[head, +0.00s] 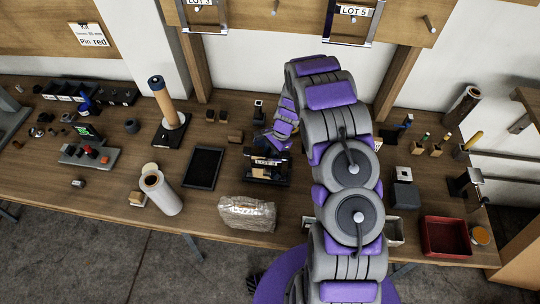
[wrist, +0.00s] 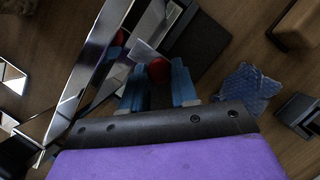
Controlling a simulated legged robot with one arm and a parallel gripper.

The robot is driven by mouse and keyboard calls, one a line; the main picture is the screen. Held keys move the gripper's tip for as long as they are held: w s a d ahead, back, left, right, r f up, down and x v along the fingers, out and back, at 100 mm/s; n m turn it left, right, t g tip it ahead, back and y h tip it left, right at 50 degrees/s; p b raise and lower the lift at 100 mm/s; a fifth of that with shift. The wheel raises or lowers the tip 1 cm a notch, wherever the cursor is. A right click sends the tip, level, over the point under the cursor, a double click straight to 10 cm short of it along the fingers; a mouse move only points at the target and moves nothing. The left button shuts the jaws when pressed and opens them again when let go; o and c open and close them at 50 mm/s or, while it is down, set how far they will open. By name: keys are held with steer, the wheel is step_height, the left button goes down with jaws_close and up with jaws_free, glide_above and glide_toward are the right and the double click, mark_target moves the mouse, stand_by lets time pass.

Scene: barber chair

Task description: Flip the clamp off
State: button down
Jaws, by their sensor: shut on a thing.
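My gripper (head: 262,152) reaches down to a dark clamp fixture (head: 266,172) in the middle of the bench. In the wrist view my gripper (wrist: 158,88) has its two blue fingers on either side of a red-tipped clamp handle (wrist: 159,69). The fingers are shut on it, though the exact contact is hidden. Shiny metal plates or bars (wrist: 92,65) of the fixture lie left of the fingers. A second red tip (wrist: 118,38) shows among them. In the head view my arm and gripper hide part of the fixture.
A packet in clear wrap (head: 247,212) lies in front of the fixture and a black tablet-like panel (head: 204,167) to its left. A red tray (head: 446,236) is at right. A crumpled blue piece (wrist: 247,85) lies right of my fingers.

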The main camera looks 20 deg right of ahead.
steer(key=shift+w, duration=0.15)
steer(key=shift+w+d+r+p, duration=0.1)
steer(key=shift+w+d+p, duration=0.25)
steer(key=shift+w, duration=0.5)
steer(key=shift+w+d+p, duration=0.35)
steer(key=shift+w, duration=0.45)
steer(key=c, duration=0.8)
jaws_free()
steer(key=shift+c, duration=0.2)
steer(key=p+v, duration=0.1)
steer(key=v, duration=1.6)
steer(key=shift+d+p, duration=0.15)
steer(key=shift+p, duration=0.15)
steer(key=shift+r, duration=0.15)
